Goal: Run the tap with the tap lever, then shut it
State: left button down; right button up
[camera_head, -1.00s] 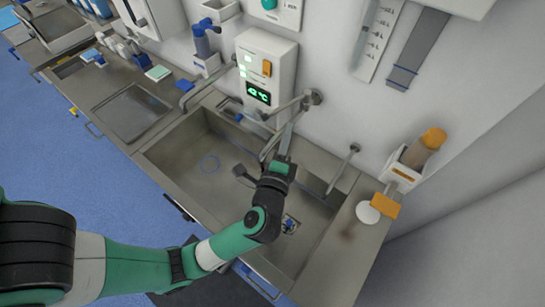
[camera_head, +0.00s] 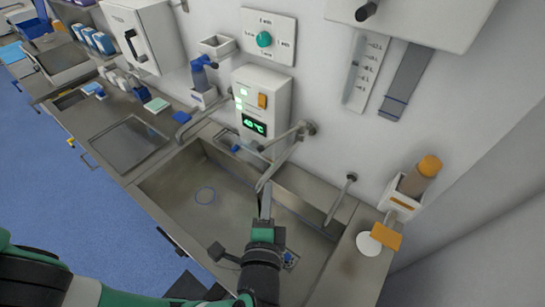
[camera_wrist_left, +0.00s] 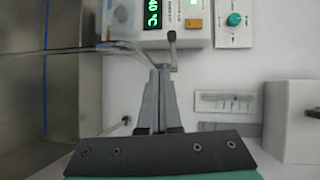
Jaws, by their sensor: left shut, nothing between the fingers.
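The tap is fixed to the wall above the steel sink (camera_head: 225,200). Its long spout (camera_head: 280,165) reaches out over the basin. The tap lever (camera_head: 283,138) points left from the wall mount, towards the control box. In the left wrist view the lever (camera_wrist_left: 173,52) shows a dark knob at its end, just beyond the fingertips in the picture. My left gripper (camera_head: 267,190) is shut and empty, near the spout's end in the head view. The wrist view shows its closed fingers (camera_wrist_left: 162,72). Contact with the tap cannot be told. No water stream is visible. My right gripper is not in view.
A control box (camera_head: 263,100) with a green temperature display is on the wall behind the sink. A second thin spout (camera_head: 342,198) stands to the right. A blue ring lies in the basin.

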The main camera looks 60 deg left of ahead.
pick_arm(q)
notch_tip(320, 180, up, 3)
jog(key=w+d, duration=0.2)
jog(key=d, duration=0.1)
send_near(281, 138)
jog(key=w, duration=0.2)
jog(key=shift+n+t+h, duration=0.3)
jog(key=shift+s+a+f+p, duration=0.1)
jog(key=shift+a+f+p, duration=0.1)
jog(key=shift+a, duration=0.6)
jog(key=shift+a+f+p, duration=0.1)
jog(key=shift+a+p, duration=0.05)
jog(key=shift+a, duration=0.6)
jog(key=shift+s+a+f+p, duration=0.1)
jog(key=shift+a+f+p, duration=0.1)
jog(key=shift+a, duration=0.6)
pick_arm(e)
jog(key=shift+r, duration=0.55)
